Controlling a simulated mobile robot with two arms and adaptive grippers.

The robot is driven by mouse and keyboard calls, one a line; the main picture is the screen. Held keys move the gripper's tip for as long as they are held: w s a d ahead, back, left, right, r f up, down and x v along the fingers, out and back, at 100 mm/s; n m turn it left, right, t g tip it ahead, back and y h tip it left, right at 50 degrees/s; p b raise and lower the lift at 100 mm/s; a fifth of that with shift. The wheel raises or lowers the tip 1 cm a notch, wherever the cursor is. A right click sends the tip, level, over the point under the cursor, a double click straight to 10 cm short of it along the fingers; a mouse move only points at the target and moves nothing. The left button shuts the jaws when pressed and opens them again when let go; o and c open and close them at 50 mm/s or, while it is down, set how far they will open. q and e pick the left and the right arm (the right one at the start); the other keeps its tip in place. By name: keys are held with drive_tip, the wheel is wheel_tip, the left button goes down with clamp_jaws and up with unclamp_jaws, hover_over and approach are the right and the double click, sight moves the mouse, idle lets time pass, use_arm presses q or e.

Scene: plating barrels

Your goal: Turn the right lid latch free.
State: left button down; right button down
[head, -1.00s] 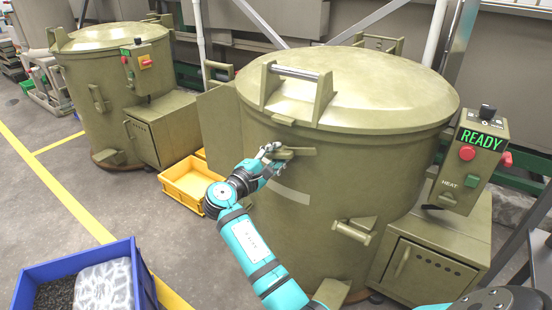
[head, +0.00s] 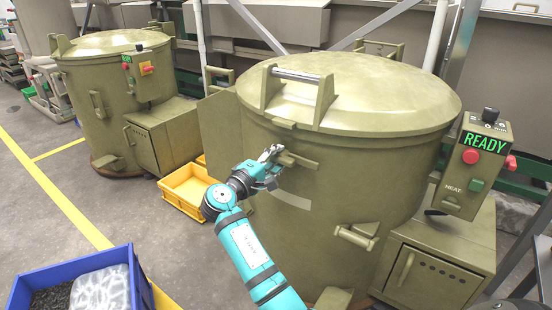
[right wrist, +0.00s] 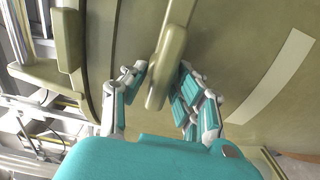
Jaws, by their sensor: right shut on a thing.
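The large olive barrel (head: 330,190) stands at centre with its domed lid (head: 380,90) on. A latch bar (head: 302,162) sits on its front just below the lid rim, its right end tilted slightly down. My right gripper (head: 271,155) is shut on this latch at its left end. In the right wrist view, the olive latch bar (right wrist: 174,50) runs between the two fingers of the gripper (right wrist: 158,92). The fingers partly hide the latch in the head view. My left gripper is not in view.
A control box reading READY (head: 475,165) stands right of the barrel. A handle-like bracket (head: 357,236) juts from the barrel's lower front. A yellow crate (head: 178,195) and a blue bin (head: 75,265) are on the floor at left. A second barrel (head: 105,100) stands behind.

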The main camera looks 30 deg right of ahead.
drive_tip(key=c, duration=1.1)
unclamp_jaws()
drive_tip(key=v, duration=0.7)
drive_tip(key=shift+a, duration=0.2)
drive_tip(key=shift+s+f, duration=0.1)
